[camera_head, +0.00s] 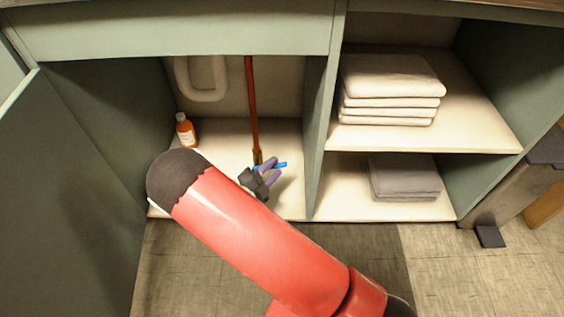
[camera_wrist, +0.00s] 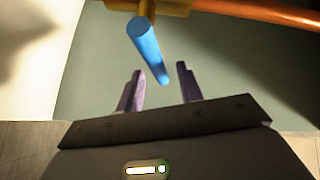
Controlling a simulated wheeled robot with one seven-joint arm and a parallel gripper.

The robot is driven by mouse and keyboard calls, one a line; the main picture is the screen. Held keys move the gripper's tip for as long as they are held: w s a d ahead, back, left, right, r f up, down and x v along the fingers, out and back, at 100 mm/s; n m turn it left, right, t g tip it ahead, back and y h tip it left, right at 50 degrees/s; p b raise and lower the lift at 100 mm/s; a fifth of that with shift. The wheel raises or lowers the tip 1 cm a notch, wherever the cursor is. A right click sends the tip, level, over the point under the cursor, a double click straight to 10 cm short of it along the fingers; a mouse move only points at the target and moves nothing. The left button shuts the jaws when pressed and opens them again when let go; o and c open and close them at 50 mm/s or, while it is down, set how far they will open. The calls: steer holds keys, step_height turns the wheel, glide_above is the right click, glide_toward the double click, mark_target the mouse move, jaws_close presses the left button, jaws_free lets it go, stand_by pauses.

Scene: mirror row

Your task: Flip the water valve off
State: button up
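The water valve is a brass body (camera_wrist: 178,7) on a copper pipe (camera_head: 252,105) inside the open left cabinet. Its blue lever handle (camera_wrist: 148,48) sticks out from the brass body; it also shows in the head view (camera_head: 280,165), beside my gripper's fingers. My gripper (camera_head: 269,172) is inside the cabinet at the valve, with purple fingers. In the wrist view my gripper (camera_wrist: 160,82) is open, and the lever's near end lies close to the gap between the fingertips. Whether the lever touches a finger cannot be told.
An orange bottle (camera_head: 185,130) stands at the cabinet's left. A white drain pipe (camera_head: 204,82) hangs behind. A divider (camera_head: 317,130) is close on the right, with folded white towels (camera_head: 390,90) and grey towels (camera_head: 405,178) beyond. The open door (camera_head: 70,190) is at left.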

steer(key=shift+x, duration=2.2)
jaws_close()
